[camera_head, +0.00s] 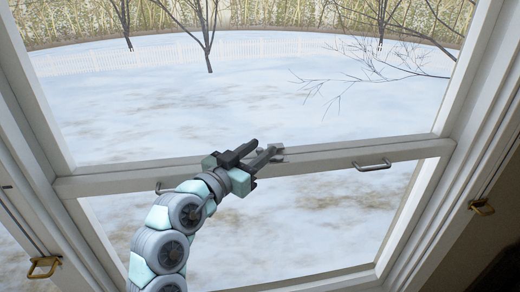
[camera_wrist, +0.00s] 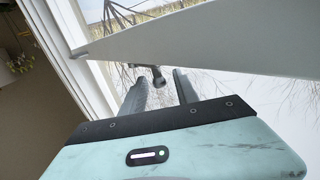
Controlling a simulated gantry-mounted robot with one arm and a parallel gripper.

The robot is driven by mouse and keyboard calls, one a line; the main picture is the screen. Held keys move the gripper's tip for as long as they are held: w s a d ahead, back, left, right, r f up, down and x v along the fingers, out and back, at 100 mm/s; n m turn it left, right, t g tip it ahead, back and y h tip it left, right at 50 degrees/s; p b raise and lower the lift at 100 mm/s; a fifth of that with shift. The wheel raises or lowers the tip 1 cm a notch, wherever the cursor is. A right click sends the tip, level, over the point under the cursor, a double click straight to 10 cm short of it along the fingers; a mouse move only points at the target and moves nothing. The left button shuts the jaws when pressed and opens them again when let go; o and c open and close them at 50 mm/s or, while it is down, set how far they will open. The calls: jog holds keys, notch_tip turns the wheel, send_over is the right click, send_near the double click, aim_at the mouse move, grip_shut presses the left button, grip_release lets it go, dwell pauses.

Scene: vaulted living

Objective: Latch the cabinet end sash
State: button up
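The sash window fills the head view, and its white meeting rail (camera_head: 330,157) crosses the middle. A small grey sash latch (camera_head: 277,152) sits on this rail near its centre. My gripper (camera_head: 264,148) is beside the latch at the rail, with its two dark fingers apart and pointing toward it. In the wrist view, my gripper (camera_wrist: 159,84) shows a gap between its fingers. The dark latch (camera_wrist: 157,74) appears in line with that gap, near or beyond the fingertips. I cannot tell whether it touches a finger. My gripper hides part of the rail.
A metal pull handle (camera_head: 372,165) is on the lower sash to the right; another (camera_head: 163,188) is partly behind my arm. Brass handles sit on the left side window (camera_head: 44,266) and right side window (camera_head: 481,208). Snowy ground shows through the glass.

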jog(key=v, duration=1)
jog(key=shift+s+a, duration=0.1)
